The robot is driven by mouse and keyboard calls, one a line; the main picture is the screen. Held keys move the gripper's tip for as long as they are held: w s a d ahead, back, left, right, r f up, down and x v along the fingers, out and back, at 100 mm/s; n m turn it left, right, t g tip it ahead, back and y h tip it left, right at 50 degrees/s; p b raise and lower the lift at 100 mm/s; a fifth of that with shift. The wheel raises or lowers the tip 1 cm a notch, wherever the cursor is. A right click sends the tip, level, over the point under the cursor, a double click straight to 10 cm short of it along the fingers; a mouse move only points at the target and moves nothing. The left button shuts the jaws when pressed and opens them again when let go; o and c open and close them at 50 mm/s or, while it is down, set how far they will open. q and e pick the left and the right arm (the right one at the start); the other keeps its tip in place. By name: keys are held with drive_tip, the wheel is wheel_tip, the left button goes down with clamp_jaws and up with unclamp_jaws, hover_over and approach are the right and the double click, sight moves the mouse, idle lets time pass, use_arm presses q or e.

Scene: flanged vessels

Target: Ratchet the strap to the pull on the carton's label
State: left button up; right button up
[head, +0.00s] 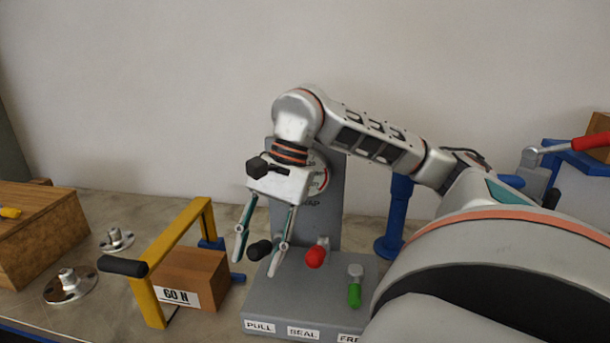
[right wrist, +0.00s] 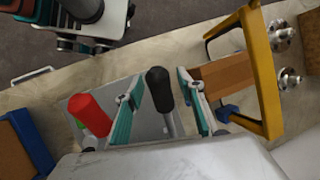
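The carton (head: 215,268) stands on the bench with a label (head: 180,297) reading 60 N. The grey strapping machine (head: 300,292) has plates marked PULL, SEAL and a partly hidden third. Its dial (head: 320,178) is mostly hidden by my right arm. The black-gripped lever (head: 259,250) is at PULL. My right gripper (head: 258,262) is open around it. In the right wrist view the black grip (right wrist: 160,88) stands between the spread fingers (right wrist: 163,112), with gaps beside it. What looks like my left gripper (right wrist: 84,45) shows only there, its fingers unclear. I cannot make out the strap.
A red-knobbed lever (head: 316,257) and a green-gripped lever (head: 354,294) stand just right of the black one. A yellow frame (head: 180,238) with a black handle arches by the carton. Flanged metal parts (head: 70,285) and a wooden box (head: 40,240) are at left.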

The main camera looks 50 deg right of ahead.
clamp_jaws()
idle(0.6)
